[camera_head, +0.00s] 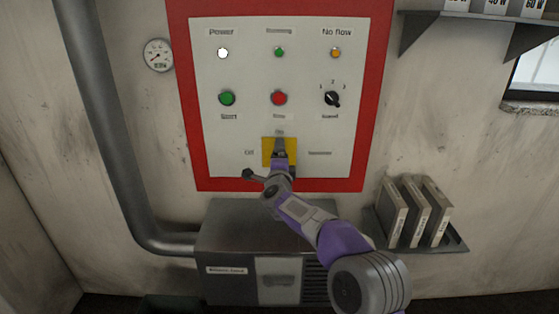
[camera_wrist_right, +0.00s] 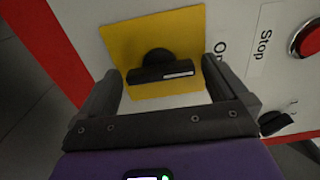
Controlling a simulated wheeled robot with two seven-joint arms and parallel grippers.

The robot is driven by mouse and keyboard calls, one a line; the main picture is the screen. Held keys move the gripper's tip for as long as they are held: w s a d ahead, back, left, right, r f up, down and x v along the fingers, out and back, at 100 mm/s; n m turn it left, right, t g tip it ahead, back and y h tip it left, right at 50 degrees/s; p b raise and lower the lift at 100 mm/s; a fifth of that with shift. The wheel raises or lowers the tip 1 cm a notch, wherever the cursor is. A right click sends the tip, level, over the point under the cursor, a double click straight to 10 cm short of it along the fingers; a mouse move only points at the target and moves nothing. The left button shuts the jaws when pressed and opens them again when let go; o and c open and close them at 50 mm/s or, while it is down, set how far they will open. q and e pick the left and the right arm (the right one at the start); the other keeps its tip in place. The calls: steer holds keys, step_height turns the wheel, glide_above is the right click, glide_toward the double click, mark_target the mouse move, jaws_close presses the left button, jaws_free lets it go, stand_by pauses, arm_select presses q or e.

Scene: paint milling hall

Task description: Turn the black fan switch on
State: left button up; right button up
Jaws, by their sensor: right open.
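The black fan switch (camera_wrist_right: 160,70) sits on a square yellow plate (camera_wrist_right: 190,30) in the right wrist view. Its bar lies along the panel's vertical, and its white-marked end points towards the "On" label. In the head view my gripper covers the switch, and only parts of the yellow plate (camera_head: 267,148) show. My right gripper (camera_wrist_right: 163,70) is open, with one finger by each end of the bar. I cannot tell whether the fingers touch it. In the head view my right gripper (camera_head: 280,146) is in front of the plate. My left gripper is not in view.
Above the plate on the red-framed panel are a red stop button (camera_head: 279,98), a green start button (camera_head: 227,98) and a black selector (camera_head: 332,98). A grey box (camera_head: 225,240) stands below. A shelf with binders (camera_head: 420,215) is at the right, a pipe (camera_head: 110,140) at the left.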

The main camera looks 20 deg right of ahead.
steer(key=shift+s, duration=0.1)
steer(key=v, duration=0.7)
steer(key=shift+s, duration=0.2)
steer(key=shift+a, duration=0.1)
steer(key=s+a+f+n+g+y+p, duration=0.1)
steer(key=s+f+n+g+y, duration=0.15)
steer(key=f, duration=0.75)
steer(key=s+a+f+n+g+y, duration=0.15)
steer(key=f+n, duration=0.25)
steer(key=f, duration=0.6)
steer(key=s+a+f+n+g+y+p, duration=0.1)
steer(key=s+f+n+g, duration=0.2)
steer(key=f, duration=0.7)
steer(key=s+a+f+n+g+y+p, duration=0.15)
steer(key=s+f+n+g, duration=0.3)
steer(key=s+f, duration=0.9)
steer(key=s+a+f+n+g+y, duration=0.1)
steer(key=s+a+f+n+g, duration=0.1)
steer(key=s, duration=0.7)
steer(key=s+a+f+n+g+y, duration=0.1)
steer(key=s+a+f+n+g, duration=0.1)
steer(key=s, duration=0.8)
steer(key=shift+s+a+f+n+g+y+p, duration=0.25)
steer(key=shift+s+n+g+y+p, duration=0.15)
steer(key=shift+g, duration=0.35)
steer(key=shift+w, duration=0.1)
steer(key=shift+c, duration=0.2)
